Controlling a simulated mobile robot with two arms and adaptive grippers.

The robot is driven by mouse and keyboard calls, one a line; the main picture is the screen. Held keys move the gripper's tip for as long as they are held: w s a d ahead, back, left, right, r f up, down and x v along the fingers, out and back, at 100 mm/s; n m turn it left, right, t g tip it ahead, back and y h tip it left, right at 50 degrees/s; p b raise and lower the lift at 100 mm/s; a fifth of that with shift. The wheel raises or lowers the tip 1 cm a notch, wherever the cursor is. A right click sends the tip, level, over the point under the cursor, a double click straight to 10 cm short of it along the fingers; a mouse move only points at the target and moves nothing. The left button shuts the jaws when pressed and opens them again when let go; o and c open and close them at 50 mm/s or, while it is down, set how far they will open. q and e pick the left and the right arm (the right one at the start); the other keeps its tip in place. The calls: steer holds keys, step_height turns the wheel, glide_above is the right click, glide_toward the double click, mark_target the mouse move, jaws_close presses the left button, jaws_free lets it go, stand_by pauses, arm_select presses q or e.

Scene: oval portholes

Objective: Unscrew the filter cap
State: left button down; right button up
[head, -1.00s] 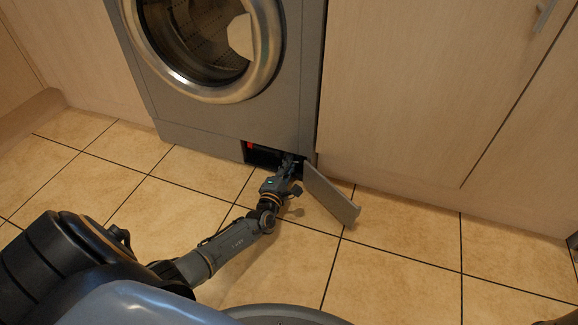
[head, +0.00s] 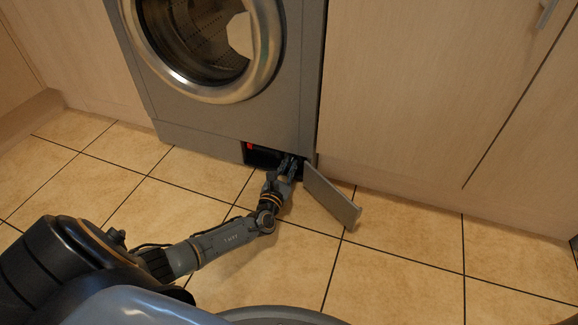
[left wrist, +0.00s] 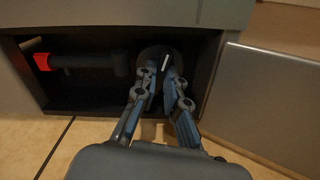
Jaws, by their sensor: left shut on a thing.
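The filter cap (left wrist: 157,54) is a dark round knob with a pale mark, inside the dark recess at the bottom of the washing machine (head: 215,130). In the left wrist view the fingers of my left gripper (left wrist: 160,72) are closed on it from both sides and partly hide it. In the head view my left gripper (head: 289,165) reaches into the recess, where the cap itself cannot be made out. My right gripper is not in view.
A grey flap (head: 332,195) stands open to the right of the recess and also shows in the left wrist view (left wrist: 265,105). A dark hose with a red end (left wrist: 43,62) lies left of the cap. Tiled floor (head: 400,250) in front is clear.

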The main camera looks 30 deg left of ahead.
arm_select(q)
steer(key=n, duration=0.5)
steer(key=shift+n, duration=0.3)
steer(key=n, duration=0.9)
steer(key=shift+n, duration=2.3)
steer(key=c, duration=1.4)
jaws_free()
steer(key=shift+s, duration=0.1)
